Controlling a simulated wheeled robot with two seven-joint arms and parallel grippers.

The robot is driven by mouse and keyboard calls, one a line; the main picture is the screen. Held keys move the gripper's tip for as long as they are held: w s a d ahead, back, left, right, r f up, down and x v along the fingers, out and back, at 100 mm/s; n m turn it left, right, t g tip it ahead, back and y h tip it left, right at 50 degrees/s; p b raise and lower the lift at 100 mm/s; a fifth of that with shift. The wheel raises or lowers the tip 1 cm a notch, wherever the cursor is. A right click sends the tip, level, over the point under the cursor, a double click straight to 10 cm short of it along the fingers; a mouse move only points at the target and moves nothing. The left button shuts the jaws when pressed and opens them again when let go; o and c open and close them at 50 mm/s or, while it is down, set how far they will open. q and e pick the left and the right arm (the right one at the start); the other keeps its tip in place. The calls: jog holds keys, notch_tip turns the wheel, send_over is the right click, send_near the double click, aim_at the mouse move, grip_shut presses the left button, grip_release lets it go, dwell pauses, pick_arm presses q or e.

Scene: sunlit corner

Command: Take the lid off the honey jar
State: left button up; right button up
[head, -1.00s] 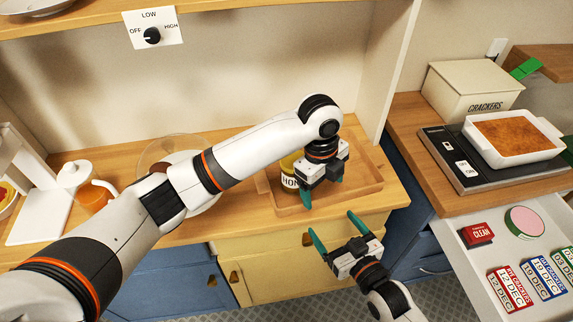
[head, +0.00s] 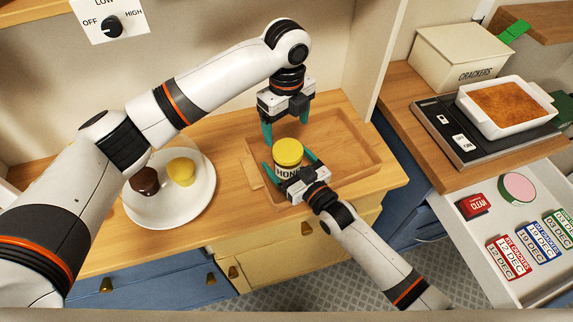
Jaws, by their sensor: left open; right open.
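The honey jar (head: 288,171) stands upright in the shallow wooden tray (head: 350,181) on the counter. Its yellow lid (head: 288,150) sits on top. My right gripper (head: 287,161) is open, with one green finger on each side of the jar body; I cannot tell whether they touch it. It hides the lower front of the jar. My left gripper (head: 287,134) is open and empty, pointing down just above and behind the lid. Its fingers are apart from the lid as far as I can see.
A white plate (head: 203,205) with a dark brown and a yellow item is left of the tray. At right are a scale (head: 447,135) bearing a baking dish (head: 507,110), a crackers box (head: 455,60) and an open drawer (head: 470,240) with several cards.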

pick_arm(q)
jog(key=shift+s+d+r, duration=0.15)
jog(key=shift+s+d, duration=0.1)
jog(key=shift+s, duration=0.05)
pick_arm(e)
jog(key=shift+x, duration=0.75)
pick_arm(q)
jog(key=shift+w+a, duration=0.1)
jog(key=shift+w, duration=0.05)
pick_arm(e)
jog(key=shift+w+a, duration=0.1)
jog(key=shift+w, duration=0.1)
